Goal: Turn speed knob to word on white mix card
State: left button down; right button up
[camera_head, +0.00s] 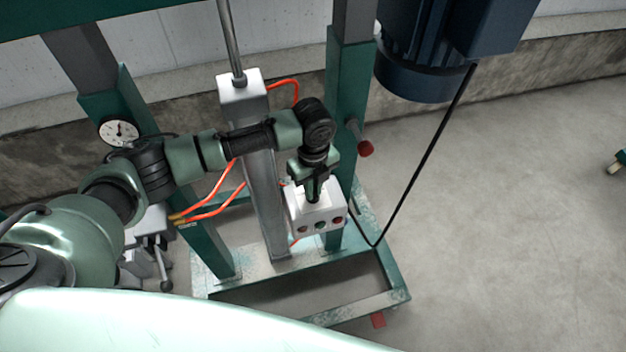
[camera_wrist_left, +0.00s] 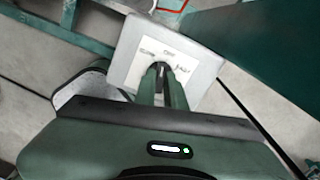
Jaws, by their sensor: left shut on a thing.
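The white control box (camera_head: 322,222) is mounted on the green frame, with round red and dark buttons on its front. My left gripper (camera_head: 313,196) reaches down onto the top of this box. In the left wrist view the box's grey top (camera_wrist_left: 203,62) carries a pale label (camera_wrist_left: 146,52) with small words at left, top and right, too small to read. My left gripper's fingers (camera_wrist_left: 162,86) are shut on the speed knob at the label's middle, and they hide most of the knob. I cannot make out the white mix card. My right gripper is not in view.
A grey-white column (camera_head: 258,165) with orange hoses stands left of the box. A green post (camera_head: 345,110) with a red-ended knob (camera_head: 364,148) rises behind it. A black cable (camera_head: 425,160) hangs at the right. A gauge (camera_head: 119,132) is at the left.

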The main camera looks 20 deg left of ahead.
pick_arm(q)
jog(key=n+p, duration=0.1)
jog(key=p, duration=0.1)
jog(key=n+p, duration=0.2)
jog(key=shift+r+n, duration=0.3)
jog(key=shift+f+n+p, duration=0.1)
jog(key=shift+n+p, duration=0.9)
jog(key=shift+f+n+p, duration=0.1)
jog(key=shift+n+p, duration=0.45)
jog(key=shift+n, duration=0.15)
jog(key=c, duration=1.5)
grip_release()
